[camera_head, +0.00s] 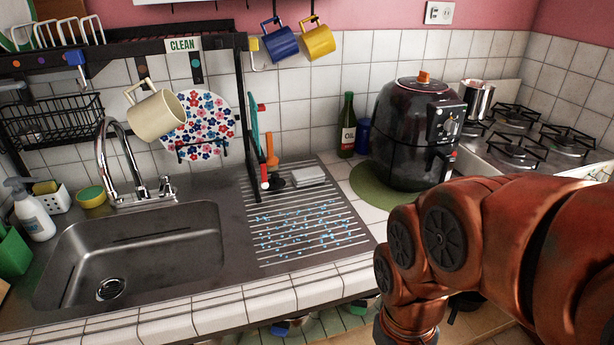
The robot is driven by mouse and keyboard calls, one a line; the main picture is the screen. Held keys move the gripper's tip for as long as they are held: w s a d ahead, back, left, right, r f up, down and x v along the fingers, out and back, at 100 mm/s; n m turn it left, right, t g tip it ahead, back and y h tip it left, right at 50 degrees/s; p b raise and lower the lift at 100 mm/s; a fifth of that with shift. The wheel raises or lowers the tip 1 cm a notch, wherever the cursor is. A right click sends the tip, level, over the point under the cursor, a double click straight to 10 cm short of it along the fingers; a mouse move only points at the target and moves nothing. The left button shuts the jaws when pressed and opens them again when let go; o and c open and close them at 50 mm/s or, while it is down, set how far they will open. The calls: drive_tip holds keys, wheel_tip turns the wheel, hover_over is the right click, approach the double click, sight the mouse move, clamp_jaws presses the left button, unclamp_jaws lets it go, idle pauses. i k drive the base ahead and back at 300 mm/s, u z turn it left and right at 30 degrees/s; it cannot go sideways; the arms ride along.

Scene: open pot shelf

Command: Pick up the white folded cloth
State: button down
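A white folded cloth (295,175) lies flat at the back of the ribbed drainboard (290,255), to the right of the sink. It looks light grey-white and stacked in layers. Just left of it are a small dark item and upright utensils. My arm fills the lower right of the view, in front of the counter's right part. My gripper is not visible in this view, so its state is hidden.
A black air fryer (415,132) stands on a green round mat (376,190) right of the cloth, with an oil bottle (347,126) behind. A dark rack (240,110) rises left of the cloth. Blue droplets dot the drainboard. The steel sink (140,255) is empty.

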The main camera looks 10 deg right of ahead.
sight(301, 178)
drive_tip(key=k, duration=0.5)
drive_tip(key=z, duration=1.05)
drive_tip(key=i, duration=1.3)
drive_tip(key=u, duration=2.5)
